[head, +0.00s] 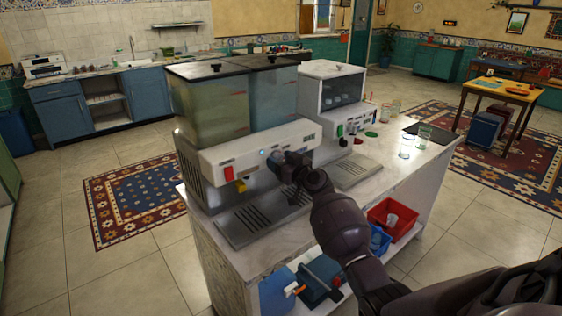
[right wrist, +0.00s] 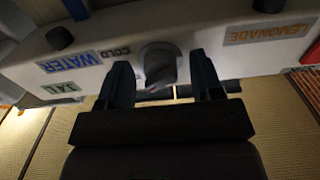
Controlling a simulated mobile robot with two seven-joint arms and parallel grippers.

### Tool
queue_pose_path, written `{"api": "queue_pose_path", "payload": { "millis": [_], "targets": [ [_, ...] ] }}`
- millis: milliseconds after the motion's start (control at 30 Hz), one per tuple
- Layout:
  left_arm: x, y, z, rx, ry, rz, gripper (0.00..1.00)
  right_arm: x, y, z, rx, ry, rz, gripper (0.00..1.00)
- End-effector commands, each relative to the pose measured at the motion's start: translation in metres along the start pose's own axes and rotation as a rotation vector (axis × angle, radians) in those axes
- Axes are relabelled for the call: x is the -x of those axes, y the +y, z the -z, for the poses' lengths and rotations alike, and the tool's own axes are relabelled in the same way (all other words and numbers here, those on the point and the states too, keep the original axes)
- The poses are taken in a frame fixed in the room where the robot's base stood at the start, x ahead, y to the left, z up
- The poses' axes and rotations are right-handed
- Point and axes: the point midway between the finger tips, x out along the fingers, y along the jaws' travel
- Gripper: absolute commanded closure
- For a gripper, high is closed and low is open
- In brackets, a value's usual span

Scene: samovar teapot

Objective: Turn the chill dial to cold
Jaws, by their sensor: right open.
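The chill dial is a grey round knob (right wrist: 160,66) on the white front panel of a drinks dispenser (head: 222,155). In the right wrist view it sits between the two dark fingers of my right gripper (right wrist: 162,82), which is open with a finger on each side. A gap shows beside the knob, and I cannot tell whether either finger touches it. A COLD label (right wrist: 115,51) is on the panel left of the knob. In the head view my right gripper (head: 287,167) is at the panel and covers much of the dial. My left gripper is out of view.
The dispenser has a red switch (head: 229,173), a yellow tap (head: 241,186) and a drip tray (head: 245,225). A second machine (head: 330,88) stands to its right. Glasses (head: 406,148) stand on the counter. A red bin (head: 394,215) is on the shelf below my right arm.

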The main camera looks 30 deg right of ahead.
Motion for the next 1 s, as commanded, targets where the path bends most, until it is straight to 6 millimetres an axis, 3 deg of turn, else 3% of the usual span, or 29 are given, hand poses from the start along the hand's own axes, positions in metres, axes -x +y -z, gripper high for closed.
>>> {"api": "queue_pose_path", "payload": {
  "millis": [67,300,400,733,1000],
  "targets": [
    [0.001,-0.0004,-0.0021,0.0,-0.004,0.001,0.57,0.0001,-0.0001,0.0,0.0,0.0,0.0,0.4],
    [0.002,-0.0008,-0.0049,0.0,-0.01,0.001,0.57,0.0002,-0.0001,0.0,0.0,0.0,0.0,0.77],
    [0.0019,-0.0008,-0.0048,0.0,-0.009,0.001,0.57,0.0003,-0.0001,0.0,0.0,0.0,0.0,0.88],
    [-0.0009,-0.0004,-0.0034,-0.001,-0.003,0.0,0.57,0.0003,0.0,-0.0005,-0.058,0.0,0.0,0.88],
    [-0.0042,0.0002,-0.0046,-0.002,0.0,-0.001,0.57,0.0004,-0.0005,-0.0006,-0.242,0.0,0.001,0.88]
  ]
}}
